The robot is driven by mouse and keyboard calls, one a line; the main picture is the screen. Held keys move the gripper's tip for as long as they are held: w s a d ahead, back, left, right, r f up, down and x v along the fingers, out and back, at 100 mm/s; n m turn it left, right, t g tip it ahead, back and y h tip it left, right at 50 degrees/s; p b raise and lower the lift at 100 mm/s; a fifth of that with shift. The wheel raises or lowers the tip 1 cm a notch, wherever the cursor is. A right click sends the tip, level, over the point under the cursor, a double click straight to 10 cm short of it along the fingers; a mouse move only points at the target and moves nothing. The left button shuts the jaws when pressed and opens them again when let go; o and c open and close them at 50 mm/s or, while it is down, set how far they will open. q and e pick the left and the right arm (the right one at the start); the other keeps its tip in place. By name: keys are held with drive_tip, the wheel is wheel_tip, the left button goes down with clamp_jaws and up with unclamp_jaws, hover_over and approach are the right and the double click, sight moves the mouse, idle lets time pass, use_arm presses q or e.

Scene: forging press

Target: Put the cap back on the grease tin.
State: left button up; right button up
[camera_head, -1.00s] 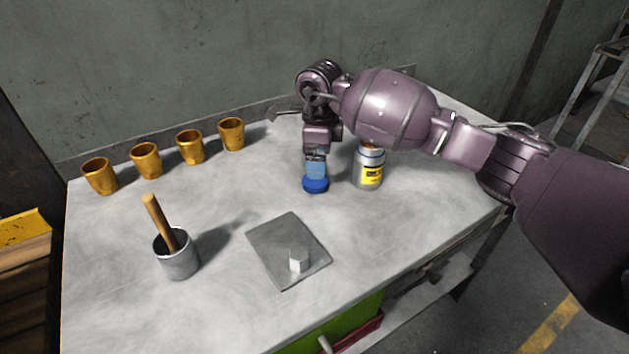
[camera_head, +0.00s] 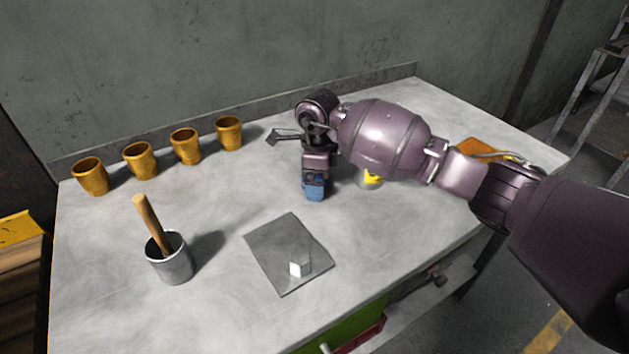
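The grease tin (camera_head: 369,183), pale with a yellow label, stands on the bench. My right forearm covers its upper part, so its mouth is hidden. My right gripper (camera_head: 314,190) points down at the bench just left of the tin. Its blue fingers are seen from the side, and I cannot tell whether they are open or shut. The blue cap does not show apart from the blue fingers; it seems hidden at or behind them. My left gripper is not in view.
Several golden cups (camera_head: 186,147) stand in a row along the back left of the bench (camera_head: 225,285). A grey pot (camera_head: 170,262) with a wooden-handled tool stands front left. A grey plate (camera_head: 272,258) bears a small pale block (camera_head: 299,263). An orange item (camera_head: 484,150) lies far right.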

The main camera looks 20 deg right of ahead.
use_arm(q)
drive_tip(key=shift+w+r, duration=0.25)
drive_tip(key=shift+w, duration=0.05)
use_arm(e)
drive_tip(key=shift+r, duration=0.15)
drive_tip(key=c, duration=0.8)
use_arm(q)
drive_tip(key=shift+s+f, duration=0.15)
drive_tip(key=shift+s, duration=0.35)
use_arm(e)
drive_tip(key=shift+c, duration=0.8)
drive_tip(key=shift+r, duration=0.5)
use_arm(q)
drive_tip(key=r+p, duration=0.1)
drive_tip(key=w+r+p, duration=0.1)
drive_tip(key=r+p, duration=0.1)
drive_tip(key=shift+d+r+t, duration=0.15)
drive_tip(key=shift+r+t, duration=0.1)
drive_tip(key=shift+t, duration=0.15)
use_arm(e)
wheel_tip(320, 180, up, 19)
